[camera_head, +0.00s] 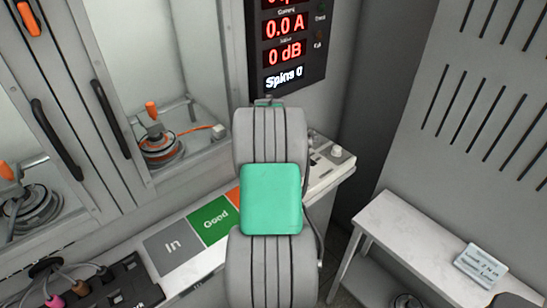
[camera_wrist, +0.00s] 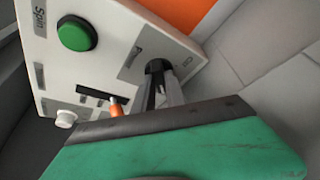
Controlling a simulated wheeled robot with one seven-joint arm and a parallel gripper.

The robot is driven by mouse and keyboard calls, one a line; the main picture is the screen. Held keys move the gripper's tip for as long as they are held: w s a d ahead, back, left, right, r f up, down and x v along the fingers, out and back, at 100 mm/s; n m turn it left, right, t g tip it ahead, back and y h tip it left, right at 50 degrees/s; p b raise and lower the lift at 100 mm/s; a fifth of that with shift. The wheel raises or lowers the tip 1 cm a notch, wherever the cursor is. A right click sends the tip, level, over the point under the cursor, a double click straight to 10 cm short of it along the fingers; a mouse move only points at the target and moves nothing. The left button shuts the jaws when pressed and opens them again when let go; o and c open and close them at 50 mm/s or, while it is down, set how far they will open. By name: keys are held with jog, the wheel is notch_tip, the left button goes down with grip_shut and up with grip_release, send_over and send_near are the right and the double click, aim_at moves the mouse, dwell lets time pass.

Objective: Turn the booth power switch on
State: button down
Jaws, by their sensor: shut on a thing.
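In the head view the panel (camera_head: 325,182) stands at the right end of the bench, partly behind my grey and green arm, which hides my gripper there.
A green button (camera_wrist: 76,34), an orange-tipped lever (camera_wrist: 116,106) and a white knob (camera_wrist: 65,119) sit near the switch. A red-digit display (camera_head: 287,50) hangs above, reading 0.0 A and 0 dB. A side table (camera_head: 400,232) stands at the right.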

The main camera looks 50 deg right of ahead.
jog(key=shift+d+r, duration=0.1)
jog(key=shift+r, duration=0.05)
dwell(0.3)
jog(key=c, duration=1.4)
grip_release()
jog(key=v, duration=0.7)
jog(key=shift+s+a+r, duration=0.1)
jog(key=shift+a+r, duration=0.15)
